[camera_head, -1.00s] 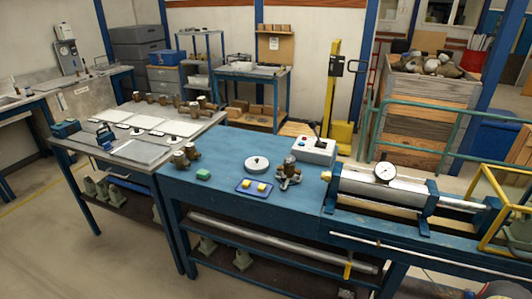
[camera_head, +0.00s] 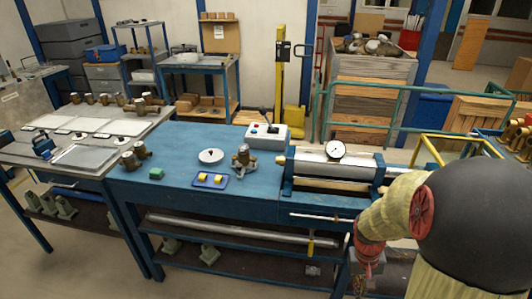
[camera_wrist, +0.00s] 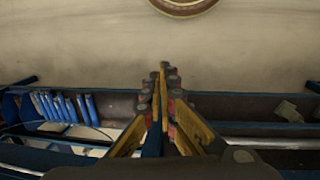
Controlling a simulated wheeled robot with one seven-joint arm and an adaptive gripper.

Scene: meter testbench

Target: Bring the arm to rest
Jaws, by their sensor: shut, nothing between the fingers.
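My arm (camera_head: 405,210) shows at the right of the head view, with a large dark rounded part, yellowish covers and red joints. It hangs in front of the right end of the blue bench (camera_head: 180,190). My gripper (camera_wrist: 163,70) shows in the wrist view with its yellow and dark fingers together and nothing between them. The fingers point away over the floor, past a dark blue-edged shelf. In the head view I cannot make out the fingers at the lower edge.
The bench bears a dial gauge (camera_head: 336,150) on a cylinder rig, a control box (camera_head: 267,136), a brass meter (camera_head: 243,160) and a blue tray (camera_head: 224,183). A yellow frame (camera_head: 455,141) stands behind my arm. Floor (camera_head: 75,265) is clear at lower left.

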